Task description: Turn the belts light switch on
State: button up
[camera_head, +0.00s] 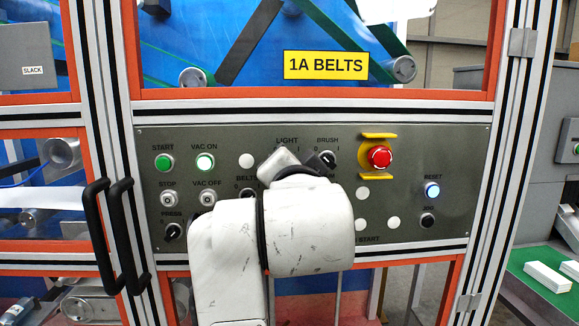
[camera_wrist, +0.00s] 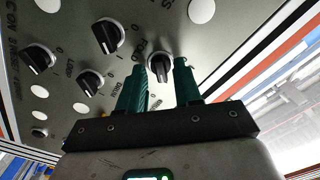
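The control panel (camera_head: 440,155) sits below the yellow "1A BELTS" sign (camera_head: 325,65). Its LIGHT label (camera_head: 287,141) shows just above my arm, which covers the place below it. A black knob (camera_head: 248,193) under a BELTS label is partly visible left of my arm. In the wrist view, my gripper (camera_wrist: 160,75) is open, its two green fingers on either side of a black rotary knob (camera_wrist: 158,66), with a visible gap at least on the right. I cannot read that knob's label surely.
Other knobs are close by in the wrist view (camera_wrist: 107,36), and the BRUSH knob (camera_head: 327,158) is right of LIGHT. A red emergency stop (camera_head: 380,157) with yellow guards is further right. Black door handles (camera_head: 103,235) stick out at left.

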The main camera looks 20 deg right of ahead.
jog(key=shift+o, duration=0.3)
jog(key=b+v, duration=0.1)
jog(key=v, duration=0.9)
jog(key=shift+s+a, duration=0.15)
jog(key=shift+s, duration=0.25)
jog(key=s+d+f+n+g+y+p, duration=0.1)
jog(key=d+f+n+g, duration=0.3)
jog(key=f, duration=1.1)
jog(key=s+d+f+n+g+y, duration=0.1)
jog(key=d+f+n+g, duration=0.25)
jog(key=f, duration=1.15)
jog(key=s+d+f+n+g+y, duration=0.1)
jog(key=s+f+g, duration=0.3)
jog(key=s+f, duration=0.7)
jog(key=s+d+f+n+g+y+p, duration=0.1)
jog(key=s+f+n+g, duration=0.3)
jog(key=s+f, duration=0.8)
jog(key=s+d+y, duration=0.1)
jog(key=s, duration=0.1)
jog(key=shift+s+d+g, duration=0.35)
jog(key=shift+s, duration=0.05)
jog(key=shift+w, duration=0.1)
jog(key=shift+c, duration=0.6)
